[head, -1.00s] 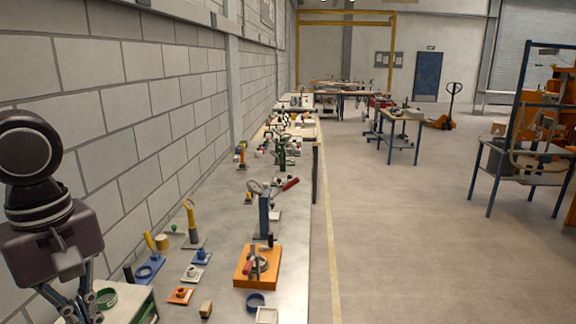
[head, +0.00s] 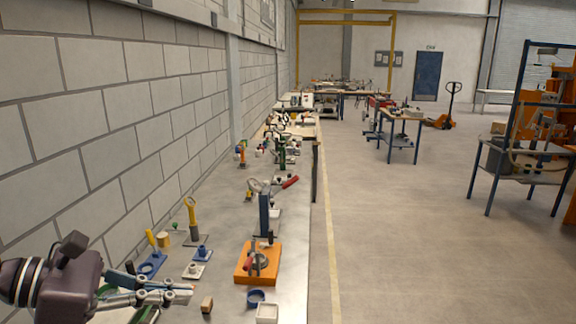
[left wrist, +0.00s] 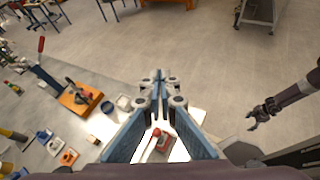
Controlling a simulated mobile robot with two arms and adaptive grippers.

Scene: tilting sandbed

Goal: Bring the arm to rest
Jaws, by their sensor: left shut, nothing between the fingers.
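My left gripper (head: 190,292) comes in from the lower left of the head view. It lies almost level over the near end of the long bench (head: 285,290), with its fingers pointing right. In the left wrist view its fingers (left wrist: 160,78) meet and hold nothing. They hide part of what lies beneath. A small red-topped part (left wrist: 160,138) shows between the finger links, below them. My right gripper (left wrist: 255,115) shows at the right of the left wrist view, clear of the bench and over the floor. It is too small to tell its opening.
An orange base with a clamp-like device (head: 258,264) stands right of my left gripper. A wooden block (head: 207,305), a blue ring (head: 255,297) and a white tray (head: 267,313) lie nearby. A block wall (head: 90,140) bounds the left. The floor (head: 400,240) at right is open.

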